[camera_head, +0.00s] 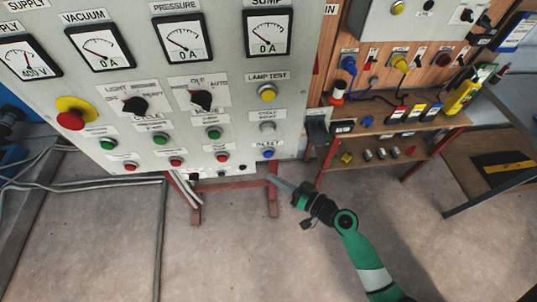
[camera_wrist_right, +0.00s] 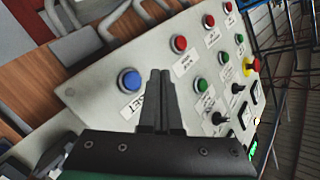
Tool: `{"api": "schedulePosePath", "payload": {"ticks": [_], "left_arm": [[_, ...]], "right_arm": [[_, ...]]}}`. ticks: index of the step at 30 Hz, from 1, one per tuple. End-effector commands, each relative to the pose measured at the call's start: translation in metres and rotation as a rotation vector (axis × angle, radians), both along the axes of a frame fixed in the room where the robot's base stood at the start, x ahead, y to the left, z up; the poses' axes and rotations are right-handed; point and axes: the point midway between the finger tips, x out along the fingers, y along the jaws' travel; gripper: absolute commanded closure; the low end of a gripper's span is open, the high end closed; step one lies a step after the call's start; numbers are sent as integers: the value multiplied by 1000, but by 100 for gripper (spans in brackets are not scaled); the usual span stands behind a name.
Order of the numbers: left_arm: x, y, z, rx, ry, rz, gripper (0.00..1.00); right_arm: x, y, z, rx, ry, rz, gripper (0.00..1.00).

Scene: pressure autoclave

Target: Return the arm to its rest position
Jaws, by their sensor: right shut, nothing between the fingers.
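My right gripper (camera_head: 281,186) is at the end of the green arm, just below the lower right corner of the grey control panel (camera_head: 225,75). In the right wrist view the two dark fingers of the gripper (camera_wrist_right: 160,75) are closed together with nothing between them. The blue reset button (camera_head: 268,153) is just above the gripper in the head view. It also shows in the right wrist view (camera_wrist_right: 130,80), left of the fingertips and apart from them there. My left gripper is not in view.
A wooden bench (camera_head: 400,122) with plugs, cables and a yellow tester (camera_head: 462,97) stands right of the panel. Red metal legs (camera_head: 272,195) stand under the panel. Cables (camera_head: 60,185) run low at the left. The concrete floor in front is clear.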

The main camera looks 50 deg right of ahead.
Motion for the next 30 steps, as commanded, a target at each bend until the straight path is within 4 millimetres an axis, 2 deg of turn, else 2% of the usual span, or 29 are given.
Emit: {"api": "schedulePosePath", "payload": {"ticks": [21, 24, 26, 29, 30], "left_arm": [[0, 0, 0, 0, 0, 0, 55], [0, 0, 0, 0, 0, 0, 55], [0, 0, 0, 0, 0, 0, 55], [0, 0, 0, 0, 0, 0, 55], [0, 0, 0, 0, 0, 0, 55]], "right_arm": [[0, 0, 0, 0, 0, 0, 100], [3, 6, 2, -2, -4, 16, 100], [13, 13, 14, -14, -30, 40, 100], [43, 28, 60, -52, -126, 95, 100], [55, 37, 88, -79, -181, 120, 100]]}}
